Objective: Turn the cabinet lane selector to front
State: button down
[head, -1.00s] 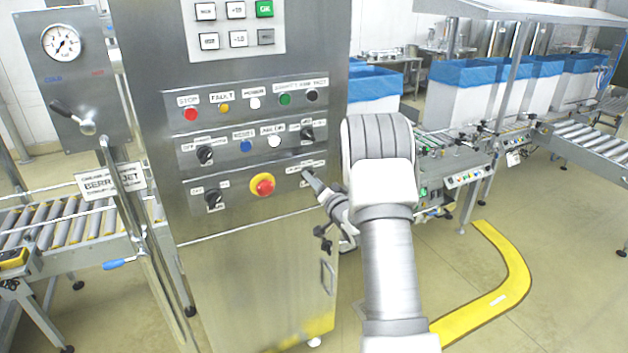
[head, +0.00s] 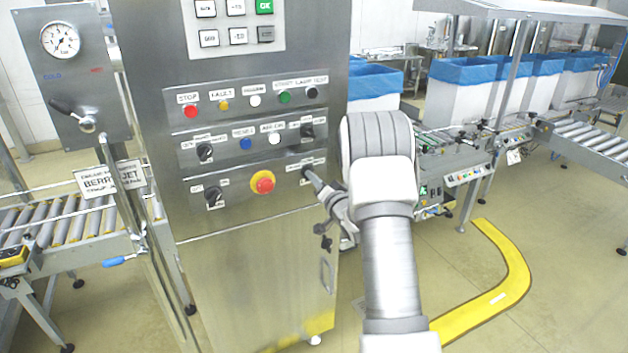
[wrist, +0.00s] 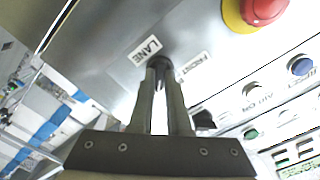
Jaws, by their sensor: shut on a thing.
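The lane selector (wrist: 161,62) is a small dark knob on the cabinet's steel front, mostly hidden by my fingers. In the wrist view a "LANE" label (wrist: 145,50) sits beside it on the left and a "FRONT" label (wrist: 194,66) on the right. My gripper (wrist: 160,72) is shut on the knob, with a narrow gap between the two fingers. In the head view my gripper (head: 309,178) reaches the right end of the lowest control row on the cabinet (head: 255,215). Which way the knob points cannot be told.
A red emergency stop (head: 262,182) on a yellow base sits left of the selector. Above are rows of buttons and other selector knobs, including a black one (head: 307,131). A roller conveyor (head: 60,230) stands left, and white bins with blue liners (head: 462,85) stand behind right.

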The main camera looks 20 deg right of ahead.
jog(key=shift+f+b, duration=0.15)
jog(key=shift+b, duration=0.15)
jog(key=n+b, duration=1.7)
jog(key=b, duration=0.6)
jog(key=shift+n, duration=0.3)
jog(key=shift+r, duration=0.2)
jog(key=c, duration=0.9)
grip_release()
